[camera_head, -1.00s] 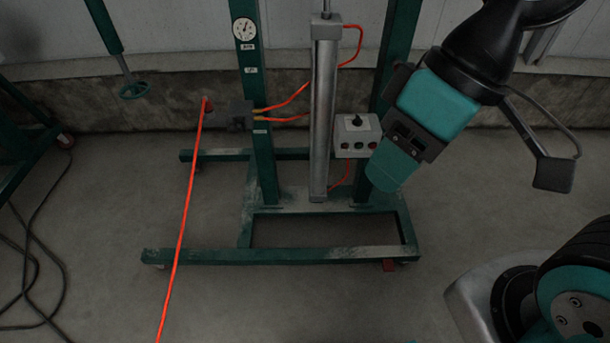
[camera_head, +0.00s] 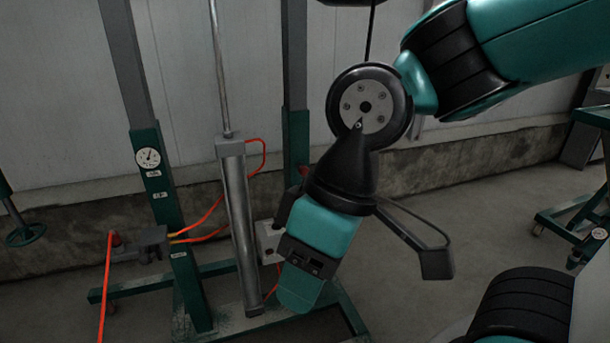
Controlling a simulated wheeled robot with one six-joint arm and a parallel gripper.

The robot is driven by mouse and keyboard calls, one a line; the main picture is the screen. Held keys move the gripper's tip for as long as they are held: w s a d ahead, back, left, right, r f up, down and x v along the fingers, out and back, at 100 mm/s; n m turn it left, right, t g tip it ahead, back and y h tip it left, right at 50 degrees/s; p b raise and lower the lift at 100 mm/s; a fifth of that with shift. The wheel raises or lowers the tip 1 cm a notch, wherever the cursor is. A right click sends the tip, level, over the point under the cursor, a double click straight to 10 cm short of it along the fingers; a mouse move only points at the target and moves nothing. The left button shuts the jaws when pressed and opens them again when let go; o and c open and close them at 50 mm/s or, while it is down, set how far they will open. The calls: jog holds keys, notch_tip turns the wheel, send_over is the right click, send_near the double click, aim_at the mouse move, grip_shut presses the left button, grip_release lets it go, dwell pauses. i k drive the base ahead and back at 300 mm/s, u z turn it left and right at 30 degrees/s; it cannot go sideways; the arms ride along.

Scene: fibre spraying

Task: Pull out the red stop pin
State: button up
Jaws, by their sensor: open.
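I cannot make out the red stop pin for certain in the head view. A small reddish spot (camera_head: 304,172) shows by the right post, too small to identify. My gripper (camera_head: 298,298) points down in front of the green stand (camera_head: 190,292), with nothing seen held in it. Its fingertips are seen edge-on. It covers part of the right post and part of the grey control box (camera_head: 268,238). A silver cylinder (camera_head: 238,225) with a long rod stands upright to the left of my gripper.
An orange hose (camera_head: 105,290) hangs from a valve (camera_head: 145,243) on the left post (camera_head: 158,178), which carries a round gauge (camera_head: 148,158). Another green frame (camera_head: 580,215) stands at right. Floor between is clear.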

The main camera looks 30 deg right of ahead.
aim_at(303, 170)
jog(key=u, duration=0.4)
jog(key=k, duration=0.45)
jog(key=u, duration=1.1)
jog(key=i, duration=0.8)
jog(key=z, duration=0.95)
jog(key=i, duration=0.35)
jog(key=z, duration=0.45)
